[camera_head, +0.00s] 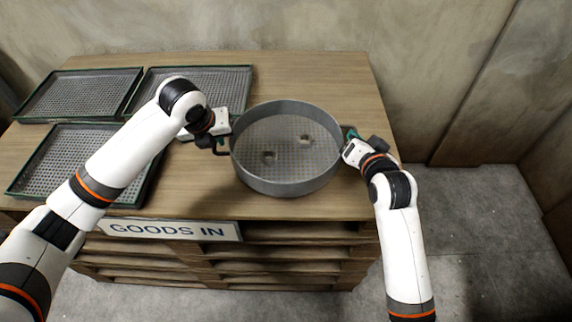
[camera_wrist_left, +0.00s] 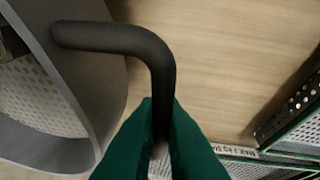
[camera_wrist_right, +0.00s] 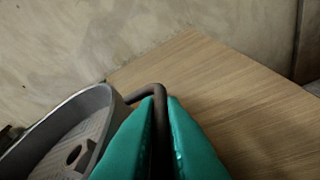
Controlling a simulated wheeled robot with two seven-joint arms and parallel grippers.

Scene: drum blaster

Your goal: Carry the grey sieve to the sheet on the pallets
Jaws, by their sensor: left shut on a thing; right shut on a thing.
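The grey sieve (camera_head: 287,186) is a round, high-walled pan with a perforated floor and a dark bent handle on each side. In the head view it is over the right half of the wooden sheet (camera_head: 330,75) on the pallets (camera_head: 290,256). My left gripper (camera_head: 221,143) is shut on its left handle (camera_wrist_left: 112,38), and my right gripper (camera_head: 349,138) is shut on its right handle (camera_wrist_right: 150,92). The sieve looks about level. I cannot tell whether its base touches the sheet.
Several green-rimmed mesh trays (camera_head: 80,69) lie on the sheet's left half, partly behind my left arm. A "GOODS IN" sign (camera_head: 168,229) is on the front edge. Concrete walls stand behind and right. Bare wood shows behind the sieve.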

